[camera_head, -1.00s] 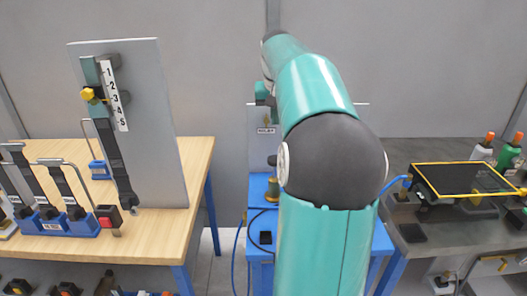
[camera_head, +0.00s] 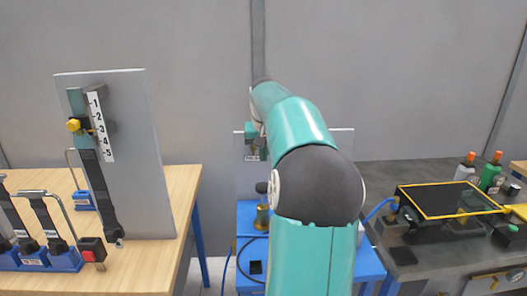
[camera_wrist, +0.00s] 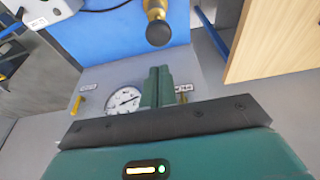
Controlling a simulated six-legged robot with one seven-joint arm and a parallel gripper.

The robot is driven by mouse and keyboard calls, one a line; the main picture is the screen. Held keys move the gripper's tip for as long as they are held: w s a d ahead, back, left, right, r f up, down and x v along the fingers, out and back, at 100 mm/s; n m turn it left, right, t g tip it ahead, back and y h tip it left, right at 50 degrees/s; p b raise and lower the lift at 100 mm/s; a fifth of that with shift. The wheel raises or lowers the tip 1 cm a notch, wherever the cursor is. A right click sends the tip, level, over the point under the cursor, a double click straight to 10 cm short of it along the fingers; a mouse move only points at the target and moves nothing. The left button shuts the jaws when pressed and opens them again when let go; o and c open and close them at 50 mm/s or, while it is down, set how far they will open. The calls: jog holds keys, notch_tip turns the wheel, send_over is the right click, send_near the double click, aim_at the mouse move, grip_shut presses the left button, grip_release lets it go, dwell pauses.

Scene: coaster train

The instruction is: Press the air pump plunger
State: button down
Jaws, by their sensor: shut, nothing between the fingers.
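The air pump, with a brass body (camera_head: 262,218) and a dark round plunger knob (camera_head: 262,188), stands on the blue bench just left of my arm in the head view. In the wrist view the knob (camera_wrist: 158,33) is at the top centre, with brass behind it (camera_wrist: 154,8). My gripper (camera_wrist: 158,72) shows its teal fingers closed together and empty, apart from the knob. In the head view my gripper (camera_head: 253,131) is partly hidden by my arm, in front of the grey panel and above the pump.
A white dial gauge (camera_wrist: 124,99) is on the grey panel (camera_wrist: 205,70). The blue bench (camera_head: 252,284) carries the pump and a dark hose. A wooden table (camera_head: 150,270) with a numbered lever board (camera_head: 140,190) is left. A dark bench (camera_head: 425,250) with a yellow-framed box (camera_head: 445,200) is right.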

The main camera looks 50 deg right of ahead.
jog(key=x, duration=0.6)
jog(key=a+x, duration=0.1)
jog(key=x, duration=0.2)
jog(key=shift+s+d+f, duration=0.1)
jog(key=shift+s+f, duration=0.15)
jog(key=shift+f, duration=0.25)
jog(key=shift+f, duration=0.1)
jog(key=shift+s+f, duration=0.1)
jog(key=shift+f, duration=2.7)
jog(key=shift+r, duration=0.25)
notch_tip(320, 180, up, 5)
jog(key=shift+r, duration=0.1)
jog(key=v, duration=0.9)
